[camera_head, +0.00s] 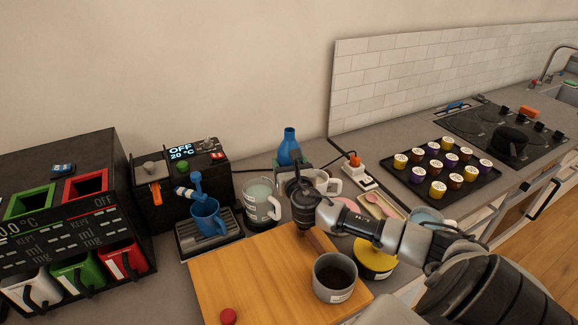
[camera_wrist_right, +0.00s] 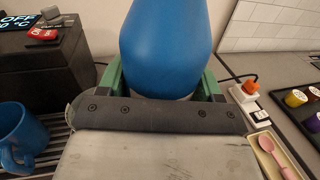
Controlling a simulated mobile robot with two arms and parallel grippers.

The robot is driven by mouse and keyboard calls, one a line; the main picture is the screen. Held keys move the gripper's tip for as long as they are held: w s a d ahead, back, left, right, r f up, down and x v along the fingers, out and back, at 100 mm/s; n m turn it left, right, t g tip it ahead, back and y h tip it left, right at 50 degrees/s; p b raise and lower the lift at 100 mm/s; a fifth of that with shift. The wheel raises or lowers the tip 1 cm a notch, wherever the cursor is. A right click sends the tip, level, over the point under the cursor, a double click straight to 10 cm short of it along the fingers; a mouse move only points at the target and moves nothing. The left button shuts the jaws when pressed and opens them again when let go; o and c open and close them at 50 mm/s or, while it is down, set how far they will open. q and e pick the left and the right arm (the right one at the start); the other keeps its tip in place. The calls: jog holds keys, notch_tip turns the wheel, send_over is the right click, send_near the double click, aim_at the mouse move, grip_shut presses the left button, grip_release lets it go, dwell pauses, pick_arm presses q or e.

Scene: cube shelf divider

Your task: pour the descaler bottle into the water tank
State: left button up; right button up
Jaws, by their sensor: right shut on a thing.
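My right gripper (camera_head: 291,170) is shut on a blue bottle (camera_head: 289,146) with a narrow neck, held upright behind the counter items. In the right wrist view the bottle (camera_wrist_right: 166,40) sits between the green fingers of the gripper (camera_wrist_right: 163,82); its top is out of frame. A clear lidless-looking jug (camera_head: 261,204) with a white handle and label stands left of the gripper. The black coffee machine (camera_head: 180,165) with an OFF, 20 °C display stands further left. I cannot tell which part is the water tank. My left gripper is not in view.
A blue cup (camera_head: 208,220) stands on the machine's drip tray. A wooden board (camera_head: 235,280) holds a grey mug (camera_head: 334,277) and a red round piece (camera_head: 228,316). A power strip (camera_head: 358,172) and a capsule tray (camera_head: 440,195) lie to the right. A dispenser (camera_head: 70,215) fills the left.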

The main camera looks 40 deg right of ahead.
jog(key=s+d+r+p, duration=0.3)
jog(key=s+d+r, duration=0.1)
jog(key=shift+d, duration=0.15)
jog(key=shift+w, duration=0.1)
dwell(0.5)
jog(key=s+a+f+n+t+y+b, duration=0.1)
jog(key=s+a+f+n+y+b, duration=0.15)
jog(key=a+f, duration=0.5)
jog(key=s+a+f+n+t+y+b, duration=0.1)
jog(key=s+a+f+y+b, duration=0.2)
jog(key=a, duration=0.7)
jog(key=s+a+n+y+b, duration=0.2)
jog(key=s+a+b, duration=0.2)
jog(key=s+a, duration=0.6)
jog(key=a, duration=0.3)
jog(key=shift+f+y, duration=0.15)
jog(key=shift+y, duration=0.2)
